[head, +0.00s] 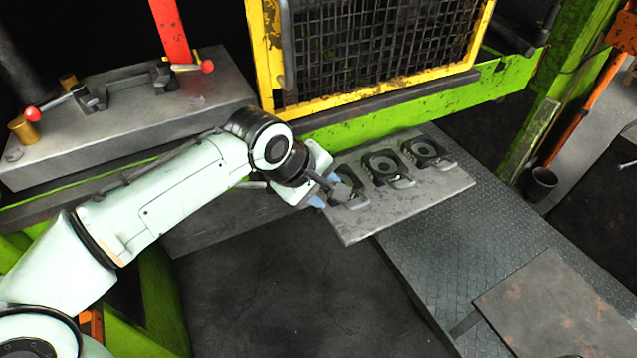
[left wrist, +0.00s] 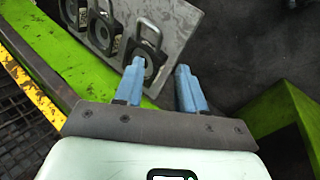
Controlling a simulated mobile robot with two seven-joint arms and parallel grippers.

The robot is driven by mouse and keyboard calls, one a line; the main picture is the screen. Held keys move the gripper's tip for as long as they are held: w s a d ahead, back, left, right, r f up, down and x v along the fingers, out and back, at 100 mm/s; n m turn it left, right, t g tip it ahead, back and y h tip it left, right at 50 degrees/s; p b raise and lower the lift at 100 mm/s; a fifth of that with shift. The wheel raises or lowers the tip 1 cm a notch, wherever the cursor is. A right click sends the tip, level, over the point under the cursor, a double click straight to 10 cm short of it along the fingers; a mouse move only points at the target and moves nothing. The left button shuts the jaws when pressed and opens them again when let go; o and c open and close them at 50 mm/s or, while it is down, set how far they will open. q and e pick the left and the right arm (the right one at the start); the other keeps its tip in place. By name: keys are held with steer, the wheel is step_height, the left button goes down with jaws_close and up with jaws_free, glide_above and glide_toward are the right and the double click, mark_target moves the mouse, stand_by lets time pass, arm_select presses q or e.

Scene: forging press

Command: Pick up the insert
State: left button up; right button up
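Three dark inserts with round rings and loop handles stand in a row on a grey plate (head: 430,196): a far one (head: 423,150), a middle one (head: 384,166) and a near one (head: 352,186). My left gripper (head: 326,189) is over the near one and partly hides it. In the left wrist view my left gripper (left wrist: 160,70) is open, its blue fingers apart with nothing between them. The near insert (left wrist: 150,59) lies just beyond the left finger's tip, which overlaps it; I cannot tell if they touch. My right gripper is not in view.
A yellow-framed mesh guard (head: 375,95) and a green beam (head: 500,82) stand behind the plate. A grey block (head: 120,125) with red-knobbed levers is at the left. A tread-plate platform (head: 450,255) with a rusty sheet (head: 555,310) lies at the right.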

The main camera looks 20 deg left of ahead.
mark_target(346, 206)
arm_select(q)
steer(key=b+x, duration=0.1)
steer(key=x, duration=0.9)
steer(key=shift+w+f, duration=0.2)
steer(key=shift+f, duration=0.1)
jaws_close()
steer(key=shift+d, duration=0.15)
stand_by(0.8)
